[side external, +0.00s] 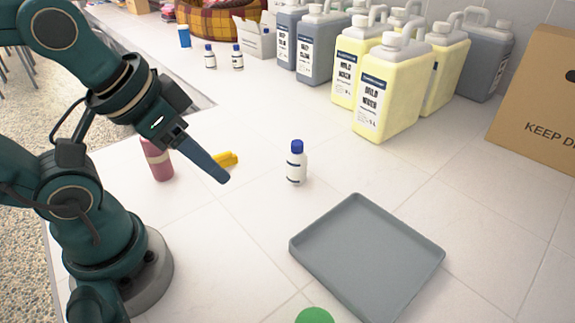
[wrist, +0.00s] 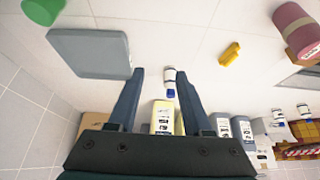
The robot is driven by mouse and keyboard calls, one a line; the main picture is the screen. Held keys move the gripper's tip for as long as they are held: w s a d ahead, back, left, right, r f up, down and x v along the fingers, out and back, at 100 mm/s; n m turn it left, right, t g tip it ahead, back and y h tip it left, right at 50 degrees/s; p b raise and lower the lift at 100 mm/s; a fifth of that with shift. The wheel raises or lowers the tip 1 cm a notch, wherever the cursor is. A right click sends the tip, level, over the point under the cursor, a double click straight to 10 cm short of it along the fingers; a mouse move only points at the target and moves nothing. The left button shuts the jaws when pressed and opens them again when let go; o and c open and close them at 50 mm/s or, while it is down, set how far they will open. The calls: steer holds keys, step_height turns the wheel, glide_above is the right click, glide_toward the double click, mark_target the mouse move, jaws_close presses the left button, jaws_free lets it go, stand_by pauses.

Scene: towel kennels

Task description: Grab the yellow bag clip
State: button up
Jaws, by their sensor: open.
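The yellow bag clip (side external: 229,159) lies on the white tiled counter, just behind my gripper (side external: 224,180) in the side view, and is partly hidden by it. In the wrist view the clip (wrist: 230,54) is fully visible, to the right of both fingers and outside the gap between them. My gripper (wrist: 160,71) is open and empty, its two fingers well apart. It is above the counter and apart from the clip.
A small white bottle with a blue cap (side external: 296,165) stands right of the gripper. A pink bottle (side external: 158,160) stands left of the clip. A grey tray (side external: 417,267) and a green object (side external: 314,315) are nearer. Large yellow jugs (side external: 388,95) and a cardboard box (side external: 535,105) stand behind.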

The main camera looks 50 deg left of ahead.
stand_by(0.4)
steer(key=m+g, duration=0.2)
steer(key=g, duration=0.4)
glide_above(223, 154)
step_height(223, 154, down, 10)
steer(key=shift+w, duration=0.15)
steer(key=shift+a+f, duration=0.1)
steer(key=shift+f, duration=2.5)
